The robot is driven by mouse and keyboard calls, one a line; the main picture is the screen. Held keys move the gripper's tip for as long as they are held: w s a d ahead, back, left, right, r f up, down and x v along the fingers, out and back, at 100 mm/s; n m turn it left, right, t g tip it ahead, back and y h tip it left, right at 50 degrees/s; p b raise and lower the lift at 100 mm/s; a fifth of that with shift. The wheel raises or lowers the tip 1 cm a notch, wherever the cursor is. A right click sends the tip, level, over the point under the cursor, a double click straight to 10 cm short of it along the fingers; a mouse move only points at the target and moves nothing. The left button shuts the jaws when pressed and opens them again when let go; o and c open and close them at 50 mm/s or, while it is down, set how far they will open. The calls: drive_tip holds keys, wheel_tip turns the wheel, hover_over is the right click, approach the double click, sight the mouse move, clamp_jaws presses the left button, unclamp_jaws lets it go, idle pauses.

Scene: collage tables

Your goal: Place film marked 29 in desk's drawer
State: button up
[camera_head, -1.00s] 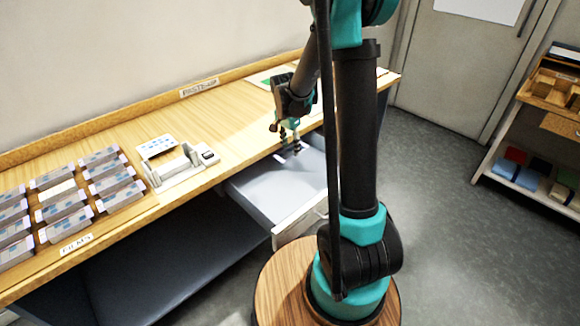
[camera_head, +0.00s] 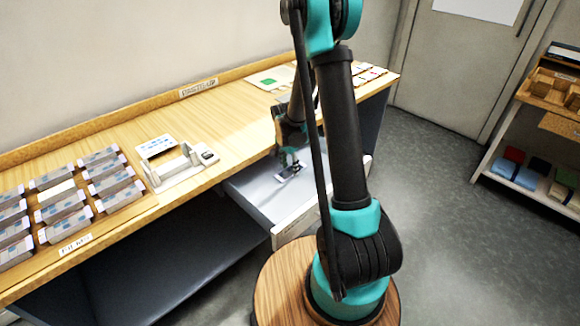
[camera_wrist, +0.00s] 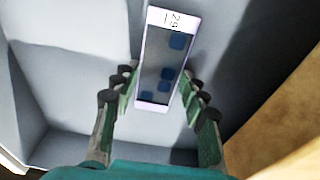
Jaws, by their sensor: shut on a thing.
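The film marked 29 (camera_wrist: 166,60) is a flat strip with a pale border, a dark middle and blue patches; its number shows at the far end. My gripper (camera_wrist: 158,88) is shut on it, with green-and-black fingers on both long sides. In the head view my gripper (camera_head: 289,168) is inside the open desk drawer (camera_head: 252,193), low over its pale floor. The drawer also shows in the wrist view (camera_wrist: 70,85), around the film. I cannot tell whether the film touches the drawer floor.
The drawer front (camera_head: 300,224) faces my base. On the desk (camera_head: 130,135) stand several stacks of films (camera_head: 110,175) at the left and a white device (camera_head: 178,168) near the drawer. A shelf (camera_head: 535,180) stands at the right. The floor between is clear.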

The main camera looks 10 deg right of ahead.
sight(287, 173)
drive_tip(key=shift+f, duration=0.15)
drive_tip(key=o, duration=0.7)
drive_tip(key=shift+c, duration=0.2)
wheel_tip(287, 173, up, 12)
drive_tip(key=a, duration=0.1)
drive_tip(key=s+d+n+t, duration=0.1)
drive_tip(key=s+n, duration=0.2)
drive_tip(key=s, duration=0.5)
drive_tip(key=s+d+n+t, duration=0.1)
drive_tip(key=s+n, duration=0.3)
drive_tip(key=s, duration=0.4)
drive_tip(key=s+d+n+t+y, duration=0.1)
drive_tip(key=s+d+n, duration=0.2)
drive_tip(key=s, duration=0.5)
drive_tip(key=shift+n, duration=0.6)
